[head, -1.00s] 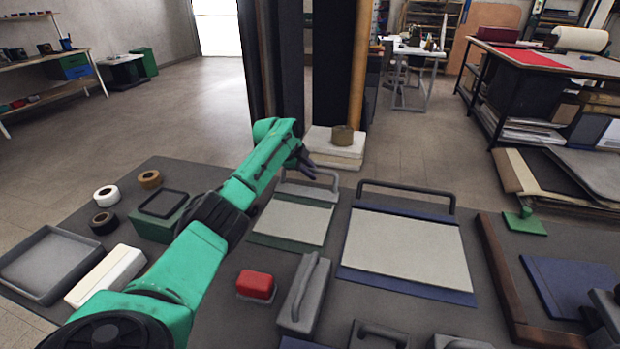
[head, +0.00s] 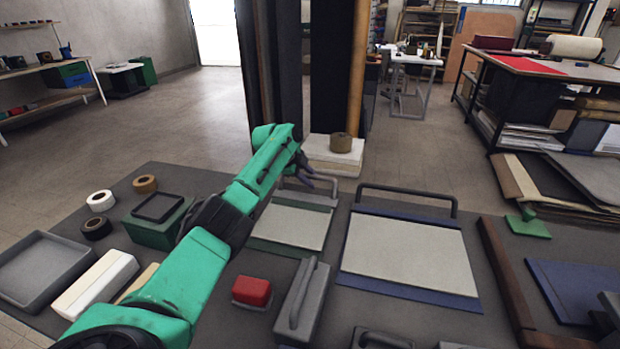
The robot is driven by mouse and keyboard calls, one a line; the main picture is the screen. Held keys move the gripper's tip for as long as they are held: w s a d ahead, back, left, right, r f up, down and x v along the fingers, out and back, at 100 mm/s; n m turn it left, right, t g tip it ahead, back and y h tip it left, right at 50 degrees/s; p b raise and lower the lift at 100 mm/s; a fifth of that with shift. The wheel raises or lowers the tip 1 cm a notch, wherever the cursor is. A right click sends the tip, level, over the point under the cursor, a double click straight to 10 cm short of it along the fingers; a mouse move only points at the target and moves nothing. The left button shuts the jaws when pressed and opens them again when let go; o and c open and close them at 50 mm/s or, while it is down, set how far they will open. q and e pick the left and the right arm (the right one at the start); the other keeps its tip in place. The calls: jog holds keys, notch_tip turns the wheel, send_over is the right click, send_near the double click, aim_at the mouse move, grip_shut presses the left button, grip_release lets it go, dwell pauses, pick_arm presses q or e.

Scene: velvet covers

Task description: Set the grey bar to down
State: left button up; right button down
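A grey bar (head: 332,184) shaped like a low handle stands at the back edge of the smaller green-backed board (head: 292,226). My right gripper is not in view.
A red block (head: 252,291) and a grey handled block (head: 302,302) lie in front of the green-backed board. A green box (head: 155,228), tape rolls (head: 100,201) and a grey tray (head: 42,266) are at left. A brown strip (head: 508,283) lies at right.

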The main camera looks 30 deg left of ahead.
pick_arm(q)
jog(key=shift+r, duration=0.15)
jog(key=shift+s+a+r, duration=0.2)
jog(key=shift+s+r, duration=0.1)
jog(key=shift+r, duration=0.2)
jog(key=v, duration=1.3)
jog(key=shift+s, duration=0.15)
